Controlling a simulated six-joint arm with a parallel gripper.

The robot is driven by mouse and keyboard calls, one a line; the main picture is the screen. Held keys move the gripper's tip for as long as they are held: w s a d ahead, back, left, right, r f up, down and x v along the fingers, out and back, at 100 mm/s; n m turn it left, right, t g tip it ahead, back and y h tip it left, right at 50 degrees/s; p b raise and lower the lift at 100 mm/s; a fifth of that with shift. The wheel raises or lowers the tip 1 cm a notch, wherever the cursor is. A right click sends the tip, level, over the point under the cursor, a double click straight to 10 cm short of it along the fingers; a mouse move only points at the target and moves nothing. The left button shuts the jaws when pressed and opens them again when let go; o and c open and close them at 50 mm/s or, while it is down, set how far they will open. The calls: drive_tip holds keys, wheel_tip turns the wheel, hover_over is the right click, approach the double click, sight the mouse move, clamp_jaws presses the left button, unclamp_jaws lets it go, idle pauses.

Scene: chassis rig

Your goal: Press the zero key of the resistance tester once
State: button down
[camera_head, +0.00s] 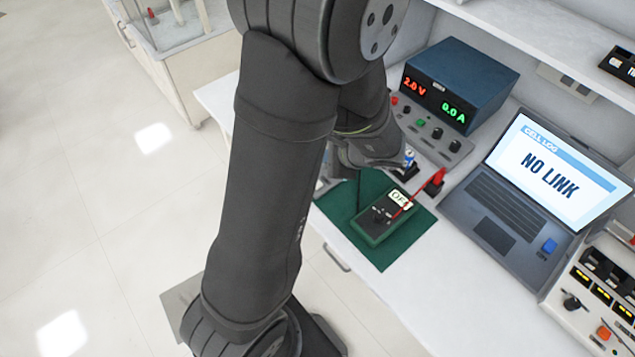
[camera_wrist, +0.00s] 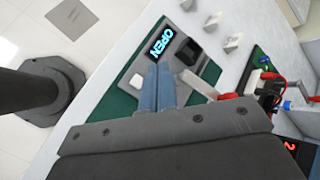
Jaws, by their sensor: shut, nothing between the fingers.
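My gripper (camera_wrist: 158,70) is shut and empty. Its two blue fingers lie side by side over the tester, with the tips just below the display. A small pale key-like patch (camera_wrist: 136,81) shows left of the tips; I cannot read its label. Contact cannot be judged. My arm hides the fingers in the head view.
A red probe (camera_head: 437,180) and its lead cross near the tester. A blue power supply (camera_head: 458,85) is at the back, and an open laptop (camera_head: 545,185) showing NO LINK stands to the right.

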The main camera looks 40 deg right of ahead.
drive_tip(key=shift+f, duration=4.15)
drive_tip(key=shift+f, duration=0.4)
drive_tip(key=shift+f, duration=0.45)
drive_tip(key=shift+r, duration=0.9)
drive_tip(key=shift+r, duration=2.5)
drive_tip(key=shift+f, duration=0.15)
